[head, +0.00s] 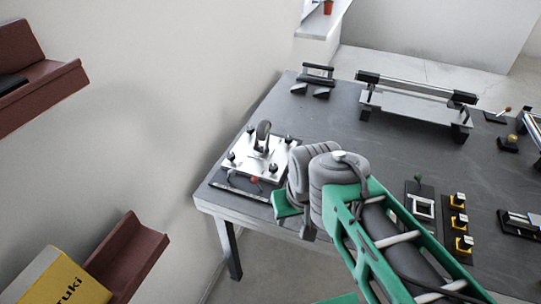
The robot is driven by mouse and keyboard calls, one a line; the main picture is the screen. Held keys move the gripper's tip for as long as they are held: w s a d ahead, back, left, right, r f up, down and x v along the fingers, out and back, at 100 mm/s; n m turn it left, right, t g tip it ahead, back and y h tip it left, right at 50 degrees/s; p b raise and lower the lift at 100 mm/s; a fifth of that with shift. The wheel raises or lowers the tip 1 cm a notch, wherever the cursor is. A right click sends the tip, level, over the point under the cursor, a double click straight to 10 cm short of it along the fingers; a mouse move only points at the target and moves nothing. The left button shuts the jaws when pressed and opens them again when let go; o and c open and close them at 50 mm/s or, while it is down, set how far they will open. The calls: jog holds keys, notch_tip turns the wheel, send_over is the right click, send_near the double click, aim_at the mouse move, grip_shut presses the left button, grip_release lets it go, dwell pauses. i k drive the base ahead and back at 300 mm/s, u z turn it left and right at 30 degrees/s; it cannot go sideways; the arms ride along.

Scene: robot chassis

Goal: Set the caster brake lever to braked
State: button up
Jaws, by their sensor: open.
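The caster unit stands on the left end of the grey table in the head view. Its silver plate (238,163) has dark knobs at the corners and an upright caster wheel (263,130) on top. A small lever with a red tip (254,181) shows at the plate's front edge; I take it for the brake lever, and its setting is too small to read. My gripper (285,204) is just right of and in front of the plate, seen partly as a green end piece. It is open; its fingertips are not distinct, and contact with the lever cannot be told.
The table (330,115) carries a long rail fixture (410,98) at the back and several yellow-and-black parts (459,222) at the right. Small black blocks (315,80) stand at the far left corner. Reddish wall shelves (130,255) hang at left.

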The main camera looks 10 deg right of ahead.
aim_at(255, 180)
jog(key=k, duration=0.5)
jog(key=z, duration=0.55)
jog(key=i, duration=0.7)
jog(key=u, duration=2.7)
jog(key=i, duration=0.5)
